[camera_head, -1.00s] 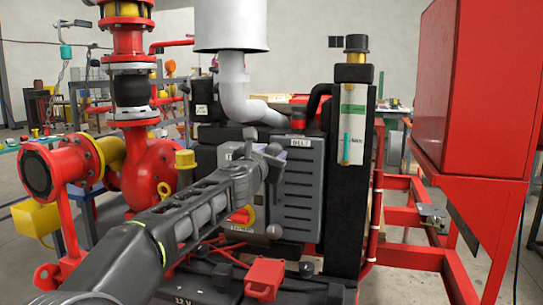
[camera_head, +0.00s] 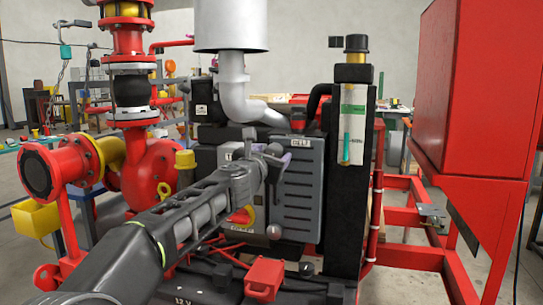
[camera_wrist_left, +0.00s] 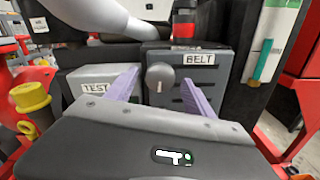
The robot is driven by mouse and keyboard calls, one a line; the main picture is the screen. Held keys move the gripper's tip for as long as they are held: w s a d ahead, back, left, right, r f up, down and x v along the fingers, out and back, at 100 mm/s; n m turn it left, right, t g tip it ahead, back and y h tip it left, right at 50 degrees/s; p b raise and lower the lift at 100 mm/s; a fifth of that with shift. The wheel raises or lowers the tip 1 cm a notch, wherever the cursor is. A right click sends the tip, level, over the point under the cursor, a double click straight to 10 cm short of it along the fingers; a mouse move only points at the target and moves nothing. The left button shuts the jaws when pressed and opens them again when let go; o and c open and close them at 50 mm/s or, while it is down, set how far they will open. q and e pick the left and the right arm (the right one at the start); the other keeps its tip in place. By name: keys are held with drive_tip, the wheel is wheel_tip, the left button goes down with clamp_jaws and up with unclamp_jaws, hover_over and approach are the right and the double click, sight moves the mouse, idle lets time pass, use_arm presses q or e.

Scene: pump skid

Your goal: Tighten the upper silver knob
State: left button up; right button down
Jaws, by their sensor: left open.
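The upper silver knob (camera_wrist_left: 160,77) is a round grey knob with a pale pointer mark. It sits on the dark panel to the left of the BELT label (camera_wrist_left: 201,59) in the left wrist view. My left gripper (camera_wrist_left: 161,84) is open, with one purple finger on each side of the knob and visible gaps between. I cannot tell how deep the fingers reach. In the head view my left gripper (camera_head: 266,163) is at the panel's upper left corner and partly covers the knob. A lower silver knob (camera_head: 274,231) shows below it. My right gripper is not in view.
The TEST-labelled box (camera_wrist_left: 97,86) is left of the panel. A black column with a sight gauge (camera_head: 353,124) stands to the right. The white exhaust pipe (camera_head: 235,95) rises above. Red pipework (camera_head: 152,174) is at left, and a red cabinet (camera_head: 475,90) at right.

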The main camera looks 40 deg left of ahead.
use_arm(q)
drive_tip(key=v, duration=0.7)
drive_tip(key=shift+s+d, duration=0.15)
drive_tip(key=shift+s, duration=0.2)
